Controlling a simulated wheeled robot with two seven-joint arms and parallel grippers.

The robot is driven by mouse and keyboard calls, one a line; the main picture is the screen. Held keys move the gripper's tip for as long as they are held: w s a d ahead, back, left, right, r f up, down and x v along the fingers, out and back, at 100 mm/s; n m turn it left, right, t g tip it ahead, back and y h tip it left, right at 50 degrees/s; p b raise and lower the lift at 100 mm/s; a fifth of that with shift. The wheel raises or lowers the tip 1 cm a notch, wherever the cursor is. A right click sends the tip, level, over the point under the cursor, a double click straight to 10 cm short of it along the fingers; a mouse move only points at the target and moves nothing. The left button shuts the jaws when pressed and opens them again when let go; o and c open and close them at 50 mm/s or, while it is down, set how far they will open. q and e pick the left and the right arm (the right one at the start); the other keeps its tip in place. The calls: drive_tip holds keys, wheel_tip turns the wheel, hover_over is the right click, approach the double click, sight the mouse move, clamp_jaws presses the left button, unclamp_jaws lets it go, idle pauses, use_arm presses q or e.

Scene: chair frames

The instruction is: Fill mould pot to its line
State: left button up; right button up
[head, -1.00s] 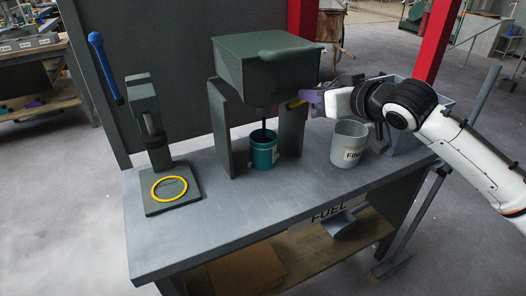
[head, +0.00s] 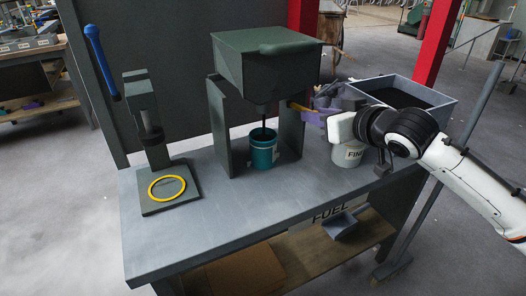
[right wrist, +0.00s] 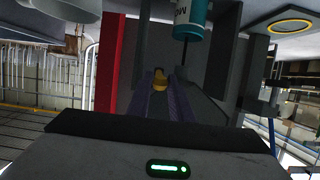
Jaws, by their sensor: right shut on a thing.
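The teal mould pot (head: 263,152) stands upright under the dark green hopper (head: 268,65), between its side plates. A thin dark column runs from the hopper spout to the pot's mouth; I cannot tell whether it is a stream or a solid part. The pot's fill line and level are not readable. My right gripper (head: 313,114) is shut on a yellow lever (head: 297,106) at the hopper's right side. In the right wrist view the lever (right wrist: 159,80) sits between the purple fingers, and the pot (right wrist: 193,20) shows upside down. My left gripper is out of view.
A bin of dark material (head: 440,99) is at the right. A stand with a yellow ring (head: 167,187) is at the left. The bench front (head: 225,220) is clear.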

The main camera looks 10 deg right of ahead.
drive_tip(key=shift+s+f, duration=0.15)
drive_tip(key=shift+f, duration=0.85)
drive_tip(key=shift+f+b, duration=0.35)
drive_tip(key=shift+f, duration=0.45)
drive_tip(key=o, duration=0.9)
drive_tip(key=shift+r, duration=0.1)
